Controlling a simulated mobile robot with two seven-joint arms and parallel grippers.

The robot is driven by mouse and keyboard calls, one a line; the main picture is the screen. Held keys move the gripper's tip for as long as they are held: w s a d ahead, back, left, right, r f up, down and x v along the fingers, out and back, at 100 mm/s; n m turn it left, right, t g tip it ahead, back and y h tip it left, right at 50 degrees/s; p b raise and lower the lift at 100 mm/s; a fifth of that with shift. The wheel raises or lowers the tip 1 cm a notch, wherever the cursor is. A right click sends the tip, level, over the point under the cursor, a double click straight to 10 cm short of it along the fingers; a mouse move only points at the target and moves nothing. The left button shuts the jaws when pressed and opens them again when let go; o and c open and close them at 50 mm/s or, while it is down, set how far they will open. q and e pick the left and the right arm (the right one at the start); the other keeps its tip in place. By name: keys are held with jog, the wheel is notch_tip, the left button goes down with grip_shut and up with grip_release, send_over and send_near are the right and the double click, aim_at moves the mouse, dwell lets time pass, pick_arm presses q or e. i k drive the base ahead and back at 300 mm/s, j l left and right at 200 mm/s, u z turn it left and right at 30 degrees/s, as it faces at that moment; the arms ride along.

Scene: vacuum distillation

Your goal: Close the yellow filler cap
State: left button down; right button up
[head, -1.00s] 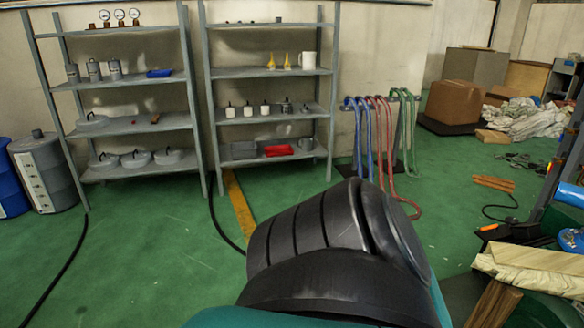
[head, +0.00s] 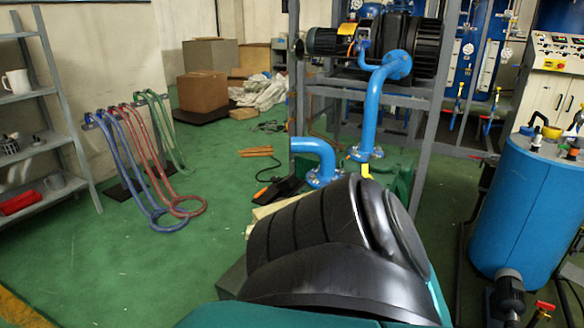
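A blue tank (head: 525,205) stands at the right edge of the head view. Neither of my grippers is in view. A black and teal part of my own body fills the bottom middle.
A grey frame with blue pipes (head: 371,110) and a black machine (head: 412,45) stands at back centre. A white control cabinet (head: 555,85) is behind the tank. Coloured hoses (head: 150,165) hang on a rack at left. The green floor (head: 110,255) at left is clear.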

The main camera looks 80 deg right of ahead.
aim_at(364, 167)
jog(key=z, duration=3)
jog(key=i+j, duration=0.4)
jog(key=i, duration=0.15)
jog(key=i+j+z, duration=0.15)
jog(key=i+j, duration=0.2)
jog(key=i, duration=0.2)
jog(key=i+j+z, duration=0.2)
jog(key=z, duration=1.65)
